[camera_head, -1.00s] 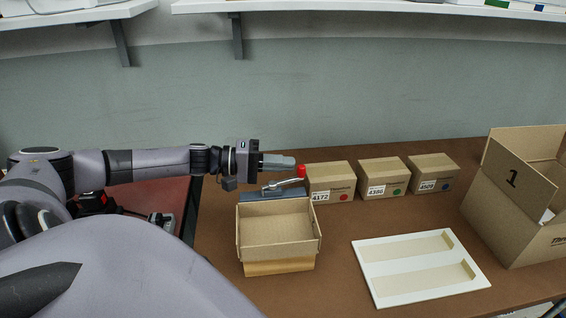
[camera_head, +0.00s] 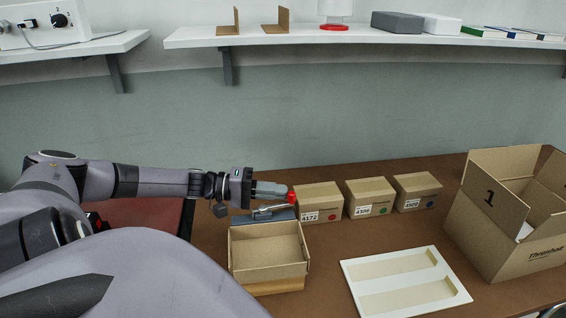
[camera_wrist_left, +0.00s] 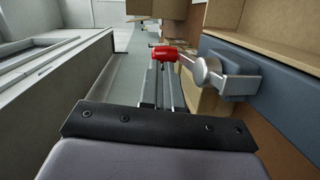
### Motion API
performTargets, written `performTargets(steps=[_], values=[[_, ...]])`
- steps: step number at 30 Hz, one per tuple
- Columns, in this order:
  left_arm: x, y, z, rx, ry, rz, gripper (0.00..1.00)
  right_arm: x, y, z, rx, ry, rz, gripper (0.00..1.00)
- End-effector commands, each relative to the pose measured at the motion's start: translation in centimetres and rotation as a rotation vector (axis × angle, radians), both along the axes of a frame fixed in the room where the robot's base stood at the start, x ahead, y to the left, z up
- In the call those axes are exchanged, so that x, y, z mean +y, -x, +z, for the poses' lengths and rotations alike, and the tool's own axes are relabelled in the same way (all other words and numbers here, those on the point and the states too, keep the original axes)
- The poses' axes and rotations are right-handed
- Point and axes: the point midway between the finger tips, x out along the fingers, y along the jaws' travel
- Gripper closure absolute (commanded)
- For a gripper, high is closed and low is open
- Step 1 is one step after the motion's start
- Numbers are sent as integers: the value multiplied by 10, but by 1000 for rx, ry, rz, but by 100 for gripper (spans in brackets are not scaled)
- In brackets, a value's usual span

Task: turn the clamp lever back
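The clamp lever is a metal arm with a red knob (camera_head: 292,197), on a blue-grey block (camera_head: 283,215) behind an open cardboard box. In the left wrist view the red knob (camera_wrist_left: 165,53) lies across the fingertips, and the metal arm runs right to a pivot on the blue-grey block (camera_wrist_left: 290,100). My left gripper (camera_head: 287,190) reaches in from the left, its fingertips at the red knob. The fingers are close together, but whether they grip the knob or only touch it cannot be told. My right gripper is not in view.
The open box (camera_head: 268,279) stands just in front of the clamp. Several small labelled cartons, one at the near end (camera_head: 320,203), stand to its right. A white tray (camera_head: 462,281) and a large open carton (camera_head: 490,235) are further right. A shelf (camera_head: 350,37) hangs above.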

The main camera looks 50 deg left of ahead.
Motion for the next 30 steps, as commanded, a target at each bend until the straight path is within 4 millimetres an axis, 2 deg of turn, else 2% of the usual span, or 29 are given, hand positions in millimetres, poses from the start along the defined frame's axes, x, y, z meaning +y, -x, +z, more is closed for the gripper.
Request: performTargets(steps=[1, 17, 30], values=[[-2, -3, 7, -11, 8, 2, 100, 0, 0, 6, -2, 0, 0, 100], [-2, -3, 7, -16, 10, 3, 100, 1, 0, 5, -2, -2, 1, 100], [33, 39, 8, -3, 1, 3, 100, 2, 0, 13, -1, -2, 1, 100]])
